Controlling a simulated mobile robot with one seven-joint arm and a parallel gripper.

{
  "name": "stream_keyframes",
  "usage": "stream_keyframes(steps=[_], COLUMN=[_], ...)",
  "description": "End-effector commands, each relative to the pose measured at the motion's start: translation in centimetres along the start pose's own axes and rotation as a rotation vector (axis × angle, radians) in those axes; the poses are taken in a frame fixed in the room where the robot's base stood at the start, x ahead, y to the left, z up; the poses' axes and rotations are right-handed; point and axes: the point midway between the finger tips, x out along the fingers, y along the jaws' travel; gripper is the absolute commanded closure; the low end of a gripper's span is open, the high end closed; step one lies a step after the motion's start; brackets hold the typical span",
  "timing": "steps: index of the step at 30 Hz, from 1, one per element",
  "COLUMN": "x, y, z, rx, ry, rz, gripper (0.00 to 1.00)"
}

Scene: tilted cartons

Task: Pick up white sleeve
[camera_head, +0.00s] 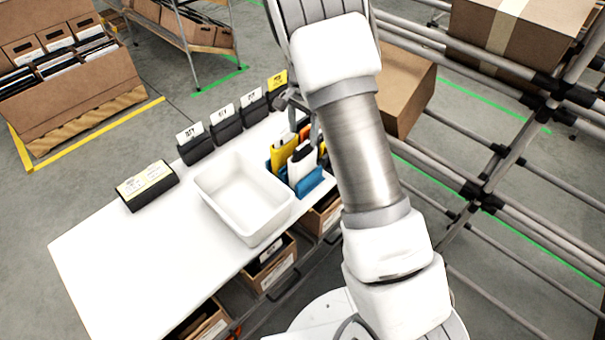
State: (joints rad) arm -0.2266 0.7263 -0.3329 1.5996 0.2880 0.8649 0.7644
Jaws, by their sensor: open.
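A white sleeve (301,165) stands among yellow, orange and blue sleeves at the right end of the white table (120,265). A yellow sleeve (283,152) is beside it on the left, and a blue one (309,183) is in front of it. My gripper (300,117) is above and behind this group, mostly hidden by my arm. Its jaws are open. The arm also hides the right side of the group, and I cannot tell whether the gripper touches any sleeve.
An empty white bin (243,198) stands left of the sleeves. Black label holders (225,127) line the table's back edge, and another (147,186) lies at the left. Cartons (270,262) sit under the table. A metal rack (500,180) is at the right. The table's front left is clear.

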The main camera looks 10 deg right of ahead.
Motion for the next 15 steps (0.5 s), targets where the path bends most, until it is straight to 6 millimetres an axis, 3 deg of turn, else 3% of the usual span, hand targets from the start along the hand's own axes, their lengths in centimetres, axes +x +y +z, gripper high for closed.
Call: stream_keyframes(steps=[6, 15], x=[4.8, 7.2], y=[0.1, 0.0], z=[0.1, 0.1], rx=[0.0, -0.001], ry=[-0.002, -0.001], rz=[0.003, 0.0], gripper=[0.2, 0.2])
